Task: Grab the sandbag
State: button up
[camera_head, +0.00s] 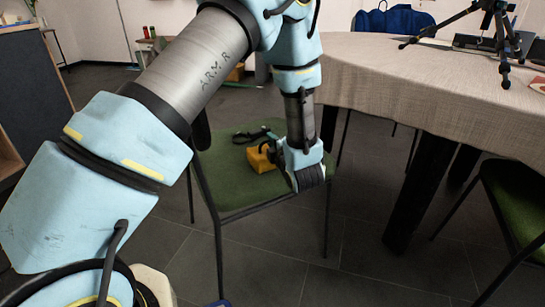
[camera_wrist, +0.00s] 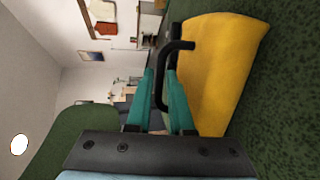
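The yellow sandbag (camera_head: 260,159) rests on the green seat of a chair. It is large at the right in the wrist view (camera_wrist: 222,65), with a black handle (camera_wrist: 180,46) on its side. My gripper's two teal fingers (camera_wrist: 160,77) stand close together on either side of the handle's strap, which fills the narrow gap between them. They look shut on it. In the head view my wrist is beside the bag, and my gripper (camera_head: 272,145) is partly hidden by it.
The green chair seat (camera_head: 228,180) has a backrest near my arm. A cloth-covered table (camera_head: 430,90) stands to the right, bearing a black tripod (camera_head: 490,25). Another green chair (camera_head: 520,190) is at the right edge. Dark floor tiles are clear in front.

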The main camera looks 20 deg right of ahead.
jog(key=x, duration=0.3)
jog(key=shift+w, duration=0.3)
grip_shut()
dwell(1.1)
